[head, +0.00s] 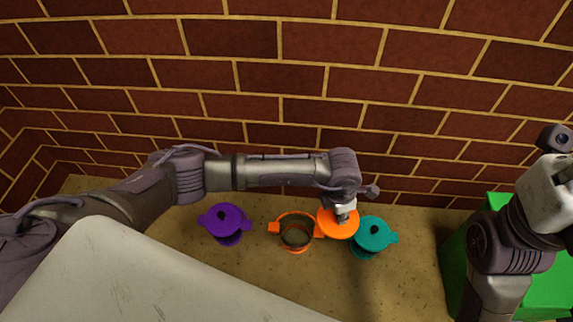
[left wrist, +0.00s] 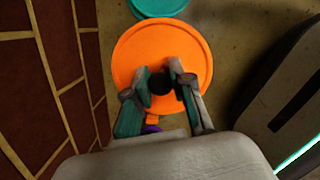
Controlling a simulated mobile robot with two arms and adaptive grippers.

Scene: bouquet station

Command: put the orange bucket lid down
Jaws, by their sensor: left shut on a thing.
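The orange bucket lid (head: 333,224) is a flat disc held just right of the open orange bucket (head: 296,249), partly in front of the teal bucket's side. My left gripper (head: 344,211) is above the lid. In the left wrist view, the fingers of my left gripper (left wrist: 160,84) are closed around the dark knob in the middle of the lid (left wrist: 187,42). The orange bucket's dark inside shows, with no lid on it. I cannot tell whether the lid's underside touches anything. Of my right side only arm links show at the right edge.
A purple bucket (head: 224,222) with its lid on stands to the left. A teal bucket (head: 373,236) with a lid stands close at the lid's right. A green box (head: 455,265) is at the right. A brick wall (head: 280,110) rises behind. The tan surface (head: 340,285) in front is clear.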

